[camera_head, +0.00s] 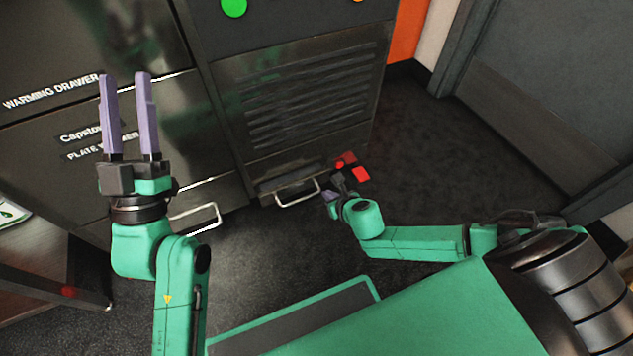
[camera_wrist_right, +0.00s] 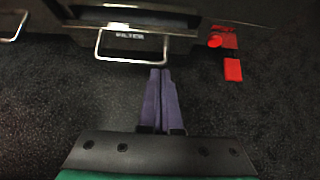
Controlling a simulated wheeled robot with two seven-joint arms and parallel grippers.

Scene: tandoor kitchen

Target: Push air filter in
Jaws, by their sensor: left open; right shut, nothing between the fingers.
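The air filter (camera_head: 290,180) is a dark drawer low in the machine, with a pale wire handle (camera_head: 298,193). Its front face with the word FILTER shows in the right wrist view (camera_wrist_right: 178,32), with the handle (camera_wrist_right: 131,59) below. The drawer sticks out somewhat from the machine's base. My right gripper (camera_head: 330,196) is shut and empty, low near the floor, just right of the handle in the head view. In the right wrist view its closed fingertips (camera_wrist_right: 160,73) point at the handle's right part; contact cannot be told. My left gripper (camera_head: 125,78) is open and empty, raised before the warming drawer.
Red parts (camera_head: 346,160) sit at the machine's lower right corner, close to my right gripper. Another wire handle (camera_head: 195,217) is on the left. A table (camera_head: 45,268) stands at the left edge. Dark floor (camera_head: 450,150) is free to the right.

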